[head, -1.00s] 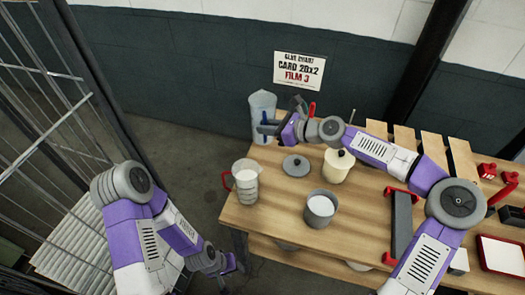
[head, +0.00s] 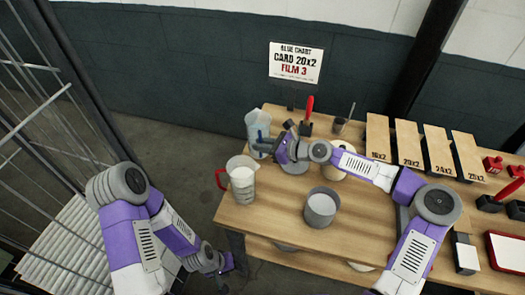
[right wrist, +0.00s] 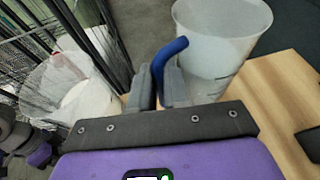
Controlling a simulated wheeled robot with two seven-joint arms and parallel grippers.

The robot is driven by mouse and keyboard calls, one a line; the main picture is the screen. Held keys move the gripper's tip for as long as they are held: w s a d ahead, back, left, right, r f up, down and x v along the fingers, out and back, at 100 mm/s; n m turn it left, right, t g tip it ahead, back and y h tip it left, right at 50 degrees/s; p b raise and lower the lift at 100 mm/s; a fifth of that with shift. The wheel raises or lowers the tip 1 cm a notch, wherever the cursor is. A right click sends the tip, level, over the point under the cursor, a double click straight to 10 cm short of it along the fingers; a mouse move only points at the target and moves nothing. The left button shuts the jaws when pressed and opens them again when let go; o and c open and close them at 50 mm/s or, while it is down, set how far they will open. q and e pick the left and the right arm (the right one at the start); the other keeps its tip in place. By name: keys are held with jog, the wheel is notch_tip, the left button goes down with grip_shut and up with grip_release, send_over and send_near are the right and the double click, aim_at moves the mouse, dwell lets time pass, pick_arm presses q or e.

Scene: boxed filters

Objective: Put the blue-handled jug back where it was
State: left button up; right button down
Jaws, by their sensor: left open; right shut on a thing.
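The blue-handled jug (head: 254,124) is clear and pale, at the back left corner of the wooden table (head: 270,215). My right gripper (head: 268,146) is shut on its blue handle; the handle (right wrist: 170,52) shows between the fingers in the right wrist view. The jug (right wrist: 228,45) looks upright there, with its open rim at the top. It is at or just above the tabletop; I cannot tell whether its base touches. My left gripper (head: 228,264) is open and empty, low beside the table's left front edge.
A red-handled jug (head: 243,182) with white contents stands near the left edge. A grey pot (head: 321,207) with white contents, a grey lid (head: 293,168) and a cream pot (head: 336,174) are close to my right arm. A sign (head: 295,62) stands behind.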

jog(key=shift+f, duration=1.35)
jog(key=c, duration=1.1)
grip_release()
jog(key=p+v, duration=0.1)
jog(key=v, duration=1.1)
